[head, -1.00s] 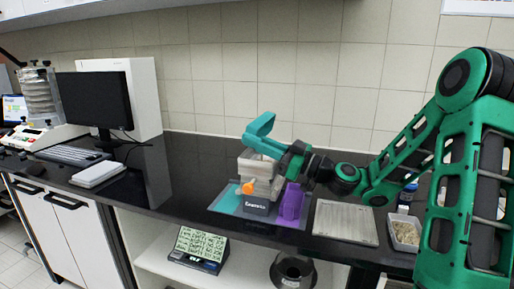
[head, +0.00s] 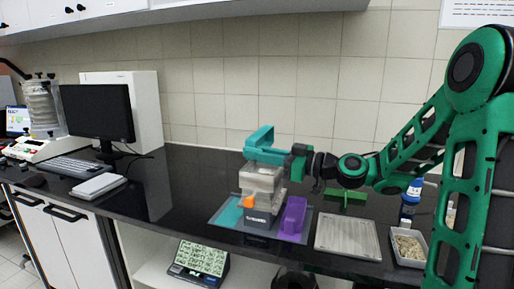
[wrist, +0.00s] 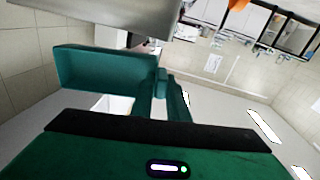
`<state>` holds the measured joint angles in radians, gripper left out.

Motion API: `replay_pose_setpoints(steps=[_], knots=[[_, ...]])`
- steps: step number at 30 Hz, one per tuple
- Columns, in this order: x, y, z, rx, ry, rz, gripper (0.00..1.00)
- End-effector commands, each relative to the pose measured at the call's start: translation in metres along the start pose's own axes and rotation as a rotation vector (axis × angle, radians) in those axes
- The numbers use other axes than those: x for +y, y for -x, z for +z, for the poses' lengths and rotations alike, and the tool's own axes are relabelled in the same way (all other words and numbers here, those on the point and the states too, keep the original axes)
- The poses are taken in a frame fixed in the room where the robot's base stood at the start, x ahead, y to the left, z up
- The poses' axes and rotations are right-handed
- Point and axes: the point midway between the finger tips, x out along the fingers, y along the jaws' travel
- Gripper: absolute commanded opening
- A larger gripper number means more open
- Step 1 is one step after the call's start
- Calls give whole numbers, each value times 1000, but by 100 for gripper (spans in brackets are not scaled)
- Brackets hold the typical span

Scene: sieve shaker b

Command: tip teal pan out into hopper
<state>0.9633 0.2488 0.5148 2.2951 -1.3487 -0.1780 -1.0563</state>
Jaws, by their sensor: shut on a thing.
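The teal pan (head: 260,140) is over the clear-walled hopper (head: 262,178) on top of the small dark machine. It looks tilted, and I cannot see what is in it or whether anything falls from it. My gripper (head: 290,156) is shut on the pan at its right side. In the wrist view the pan (wrist: 100,70) reaches left from my fingers (wrist: 162,84), and the picture is turned over, with ceiling lights low. The lower edge of the pan hides part of the hopper's mouth.
The machine has an orange part (head: 249,202) in front and a purple holder (head: 292,216) beside it. A metal tray (head: 348,236), a green stand (head: 345,196), a white tray of grains (head: 408,246) and a blue-capped bottle (head: 409,205) are to the right.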

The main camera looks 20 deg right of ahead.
Motion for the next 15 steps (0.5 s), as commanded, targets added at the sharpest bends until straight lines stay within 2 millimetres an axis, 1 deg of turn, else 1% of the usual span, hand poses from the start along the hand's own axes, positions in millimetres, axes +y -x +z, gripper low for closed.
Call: replay_pose_setpoints(steps=[8,15], knots=[[0,-1,-7,-186,11,-22,0],[1,-2,-14,-414,11,-44,0]])
